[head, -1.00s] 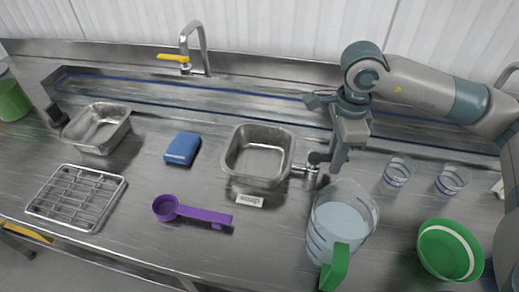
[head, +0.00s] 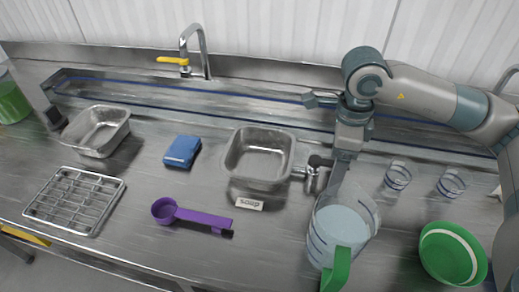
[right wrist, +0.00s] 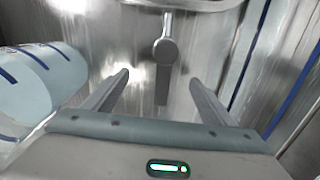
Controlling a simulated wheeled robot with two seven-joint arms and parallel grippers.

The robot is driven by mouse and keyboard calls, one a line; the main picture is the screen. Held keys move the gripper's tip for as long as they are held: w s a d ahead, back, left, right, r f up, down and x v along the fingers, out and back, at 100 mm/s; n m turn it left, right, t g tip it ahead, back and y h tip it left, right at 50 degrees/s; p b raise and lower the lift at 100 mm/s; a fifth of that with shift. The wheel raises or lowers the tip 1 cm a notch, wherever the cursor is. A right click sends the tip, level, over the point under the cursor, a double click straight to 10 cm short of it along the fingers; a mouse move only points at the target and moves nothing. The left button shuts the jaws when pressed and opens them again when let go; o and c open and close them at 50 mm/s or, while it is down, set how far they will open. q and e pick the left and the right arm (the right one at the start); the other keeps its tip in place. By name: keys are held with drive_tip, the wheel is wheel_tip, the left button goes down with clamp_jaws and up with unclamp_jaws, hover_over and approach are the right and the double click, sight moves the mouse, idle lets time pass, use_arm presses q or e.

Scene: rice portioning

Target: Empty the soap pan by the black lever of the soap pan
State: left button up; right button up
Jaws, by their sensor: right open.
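The soap pan (head: 232,160) is a metal pan in the middle of the counter in the head view, with a "soap" label (head: 250,205) in front of it. A metal tap with a black lever (head: 318,161) sticks out from its right side. The right wrist view shows the black lever (right wrist: 162,88) hanging between my fingertips, with a gap on both sides. My right gripper (head: 338,172) is open and empty, just right of the tap. It also shows in the right wrist view (right wrist: 160,77). My left gripper is out of view.
A pitcher of pale liquid with a green handle (head: 338,268) stands close in front of my right gripper. Two clear cups (head: 397,177) and a green bowl (head: 430,255) are right. A purple scoop (head: 190,213), blue sponge (head: 182,150), wire rack (head: 75,200) and another pan (head: 98,130) are left.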

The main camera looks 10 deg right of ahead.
drive_tip(key=shift+r, duration=0.1)
drive_tip(key=shift+r+p, duration=1.85)
drive_tip(key=shift+r, duration=2.1)
